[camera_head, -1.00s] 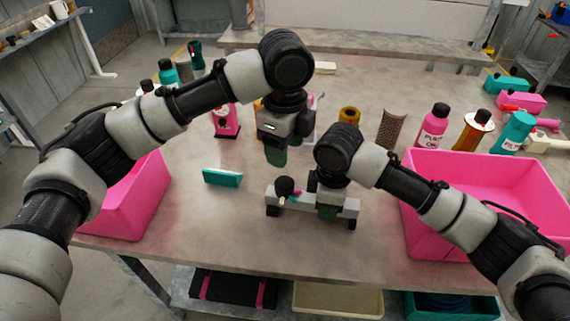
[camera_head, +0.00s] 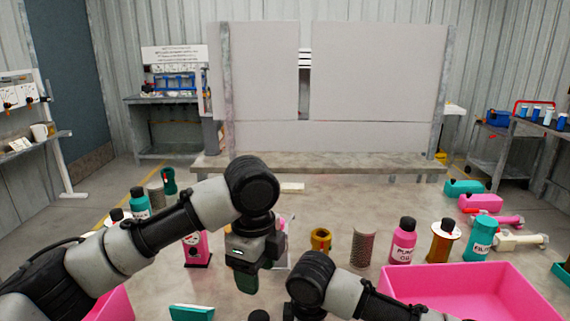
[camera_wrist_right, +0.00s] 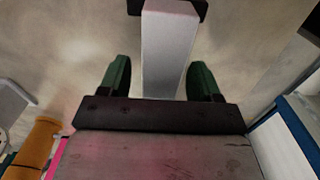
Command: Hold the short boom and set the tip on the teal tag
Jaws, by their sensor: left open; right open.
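In the right wrist view a grey bar (camera_wrist_right: 168,50) with a dark end piece, likely part of the short boom, runs between the two green fingers of my right gripper (camera_wrist_right: 160,78). The fingers stand apart with gaps on both sides of the bar. In the head view my right gripper is hidden below the frame. A small black knob (camera_head: 258,316) shows at the bottom edge. A teal block (camera_head: 192,312), perhaps the teal tag, is cut off at the bottom edge. My left gripper (camera_head: 246,278) is open, empty and points down above the table, right of the teal block.
Pink bins stand at the right (camera_head: 480,290) and lower left (camera_head: 112,304). A pink bottle (camera_head: 403,242), an amber bottle (camera_head: 443,242), a teal bottle (camera_head: 481,240), a mesh cylinder (camera_head: 362,247) and a yellow ring part (camera_head: 320,240) stand behind. A pink stand (camera_head: 197,248) is left of my left gripper.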

